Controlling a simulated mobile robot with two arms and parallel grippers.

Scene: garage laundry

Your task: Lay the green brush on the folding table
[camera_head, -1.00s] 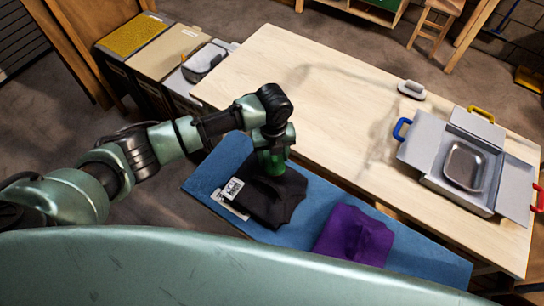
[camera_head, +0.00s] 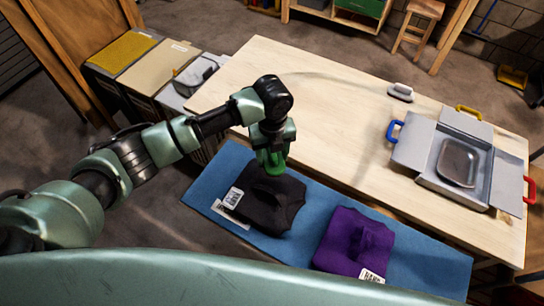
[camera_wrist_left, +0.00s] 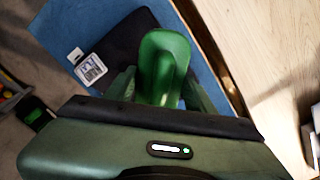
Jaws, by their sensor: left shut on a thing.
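The green brush (camera_head: 272,160) is in my left gripper (camera_head: 271,151), which is shut on it. In the left wrist view the green brush (camera_wrist_left: 165,62) shows its broad rounded back between the fingers, above the dark garment and blue surface. The gripper hangs over the far edge of the black garment, close to the near edge of the pale wooden table (camera_head: 330,115). That table's left and middle parts are bare. My right gripper is not in view.
A blue surface (camera_head: 205,190) in front of the table bears a black garment (camera_head: 268,208) and a purple one (camera_head: 352,243). An open grey case (camera_head: 412,150) with a metal tray (camera_head: 459,162) and a small grey-white object (camera_head: 401,91) are on the table. Bins (camera_head: 155,68) stand left.

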